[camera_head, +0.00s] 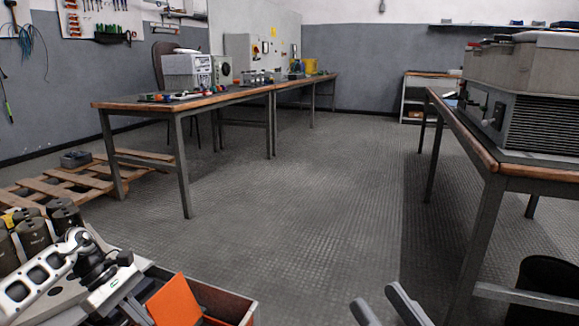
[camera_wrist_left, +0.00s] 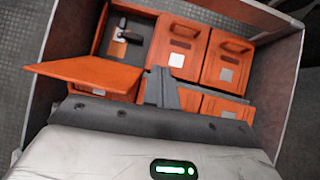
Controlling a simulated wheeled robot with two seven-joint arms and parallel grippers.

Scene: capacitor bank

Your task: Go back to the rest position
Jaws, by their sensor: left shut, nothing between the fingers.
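My left gripper (camera_wrist_left: 160,86) shows in the left wrist view, its grey fingers shut together with nothing between them, over a grey-walled box (camera_wrist_left: 287,92). Inside the box are several orange lidded compartments (camera_wrist_left: 185,52). One orange lid (camera_wrist_left: 85,72) stands open at the left, beside a dark compartment holding a small black and metal part (camera_wrist_left: 122,35). In the head view my white left arm is at the lower left, beside the box and the raised orange lid (camera_head: 174,302). My right gripper (camera_head: 374,296) is at the bottom edge, its two grey fingers apart and empty.
A long workbench (camera_head: 150,105) with tools and devices stands at left centre. A second bench (camera_head: 497,165) with a large grey machine (camera_head: 535,120) is at the right, a black bin (camera_head: 545,285) below it. A wooden pallet (camera_head: 60,187) lies at the left. The floor between is clear.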

